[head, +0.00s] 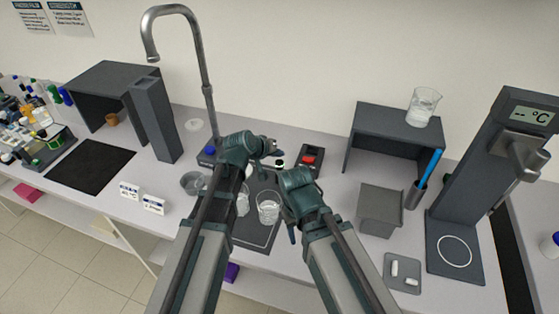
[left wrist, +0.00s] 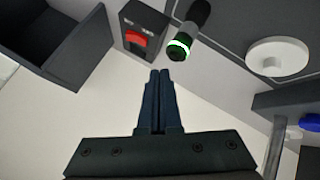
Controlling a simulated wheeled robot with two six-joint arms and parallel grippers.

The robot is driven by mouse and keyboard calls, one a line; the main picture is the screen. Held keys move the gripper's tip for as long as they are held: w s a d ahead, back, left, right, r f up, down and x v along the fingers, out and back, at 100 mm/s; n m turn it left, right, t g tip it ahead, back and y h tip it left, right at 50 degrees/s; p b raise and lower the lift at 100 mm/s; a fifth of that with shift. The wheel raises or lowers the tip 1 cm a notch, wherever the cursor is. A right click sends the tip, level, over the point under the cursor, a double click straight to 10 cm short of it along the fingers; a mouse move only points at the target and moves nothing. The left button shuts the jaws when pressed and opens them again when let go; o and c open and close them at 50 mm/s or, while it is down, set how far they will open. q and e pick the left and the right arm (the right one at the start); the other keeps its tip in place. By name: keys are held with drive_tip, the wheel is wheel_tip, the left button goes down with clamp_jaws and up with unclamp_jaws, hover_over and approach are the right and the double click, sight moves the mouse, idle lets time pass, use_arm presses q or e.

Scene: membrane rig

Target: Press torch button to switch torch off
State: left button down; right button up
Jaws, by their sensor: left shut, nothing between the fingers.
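The torch (left wrist: 188,32) is a dark cylinder in the left wrist view, with a bright green glowing ring around its near end. My left gripper (left wrist: 160,73) is shut and empty. Its fingertips show just below and left of the torch's ringed end, with a visible gap between them in the picture. In the head view my left gripper (head: 272,149) is above the back of the bench, near the torch, which is small and partly hidden there. My right gripper (head: 291,235) points down at the front of the bench; its finger gap is too small to judge.
A black box with a red switch (left wrist: 136,38) stands beside the torch. A white disc (left wrist: 277,57) lies on the other side. Glass beakers (head: 268,208) stand between my arms. A tall tap (head: 205,80) rises at the back left. A grey shelf (head: 395,125) stands right.

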use_arm(q)
drive_tip(key=shift+f, duration=0.1)
idle(0.3)
drive_tip(key=shift+f+b, duration=0.35)
drive_tip(key=shift+b, duration=0.1)
use_arm(e)
drive_tip(key=shift+f, duration=0.45)
use_arm(q)
drive_tip(key=shift+f+b, duration=0.4)
drive_tip(key=shift+f, duration=0.05)
use_arm(e)
drive_tip(key=shift+f, duration=0.4)
use_arm(q)
drive_tip(key=shift+r, duration=0.1)
use_arm(e)
drive_tip(key=shift+r, duration=0.1)
use_arm(q)
drive_tip(key=shift+r+p, duration=0.85)
drive_tip(key=shift+p, duration=0.05)
use_arm(e)
drive_tip(key=shift+r, duration=0.8)
drive_tip(key=shift+r, duration=0.1)
use_arm(q)
wheel_tip(320, 180, up, 6)
drive_tip(key=p, duration=0.6)
use_arm(e)
wheel_tip(320, 180, up, 6)
drive_tip(key=shift+f, duration=0.1)
